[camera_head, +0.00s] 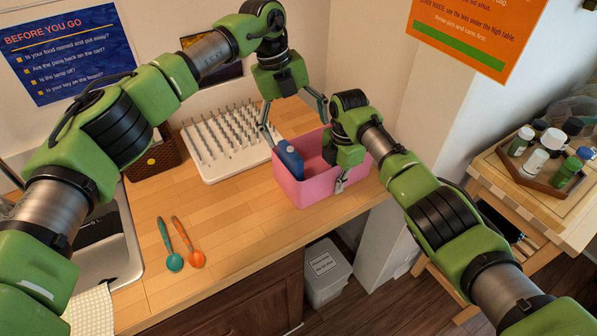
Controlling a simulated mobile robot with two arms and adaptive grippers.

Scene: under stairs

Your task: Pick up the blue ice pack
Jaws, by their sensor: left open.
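The blue ice pack (291,160) stands tilted inside a pink bin (310,188) on the wooden counter, against the bin's left side. Its lower part is hidden by the bin wall. My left gripper (296,127) points down above the bin, its fingers spread wide and empty. One finger is just above and left of the ice pack, the other toward the bin's back right. My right gripper (341,181) points down at the bin's right front side. Its fingers are partly hidden, and I cannot tell whether they grip the wall.
A white pegged drying rack (222,148) and a brown basket (156,158) stand left of the bin. A teal spoon (174,262) and an orange spoon (195,257) lie on the counter near the sink (120,255). A jar tray (540,170) sits on a cart at right.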

